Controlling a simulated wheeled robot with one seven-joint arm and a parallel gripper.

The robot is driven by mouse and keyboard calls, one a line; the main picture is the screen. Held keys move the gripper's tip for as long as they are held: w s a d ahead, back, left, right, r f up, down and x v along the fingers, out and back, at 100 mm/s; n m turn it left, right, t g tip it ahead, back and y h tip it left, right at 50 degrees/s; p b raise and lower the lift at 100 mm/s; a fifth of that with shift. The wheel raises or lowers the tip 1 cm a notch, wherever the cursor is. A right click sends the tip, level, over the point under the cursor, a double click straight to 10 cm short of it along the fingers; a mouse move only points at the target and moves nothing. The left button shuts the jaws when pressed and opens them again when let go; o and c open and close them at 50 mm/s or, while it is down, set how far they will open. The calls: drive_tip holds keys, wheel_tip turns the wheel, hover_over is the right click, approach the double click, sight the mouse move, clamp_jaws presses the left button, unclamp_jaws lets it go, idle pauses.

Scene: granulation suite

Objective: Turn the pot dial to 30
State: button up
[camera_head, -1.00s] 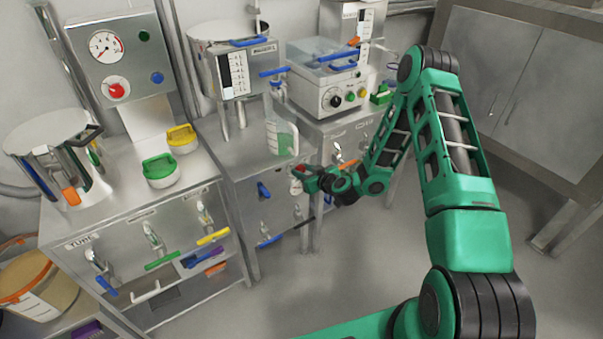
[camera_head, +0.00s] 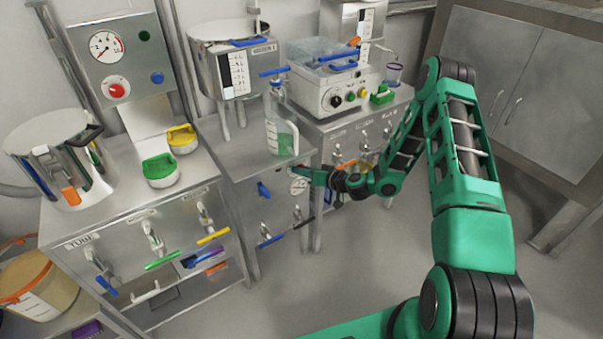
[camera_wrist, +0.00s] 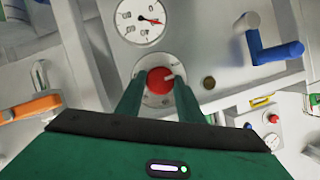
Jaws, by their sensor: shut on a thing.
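The red dial knob (camera_wrist: 159,81) sits on a grey panel in the wrist view, with a white pointer mark towards the upper right. My gripper (camera_wrist: 160,84) has its two green fingers on either side of the knob, shut on it. The fingers hide most of the knob there.
A blue-handled valve (camera_wrist: 268,45) is right of the dial in the wrist view, and an orange handle (camera_wrist: 32,108) is at the left. Another red knob (camera_head: 116,90) is on the left panel. The floor is clear.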

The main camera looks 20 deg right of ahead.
drive_tip(key=m, duration=0.1)
drive_tip(key=m+y, duration=0.1)
drive_tip(key=m, duration=0.1)
drive_tip(key=m+y, duration=0.1)
drive_tip(key=shift+d+f, duration=0.25)
drive_tip(key=shift+d, duration=0.05)
drive_tip(key=shift+m+y, duration=0.3)
drive_tip(key=shift+y, duration=0.1)
drive_tip(key=o, duration=1.1)
drive_tip(key=shift+c, duration=0.2)
drive_tip(key=v, duration=1)
drive_tip(key=shift+s+d, duration=0.25)
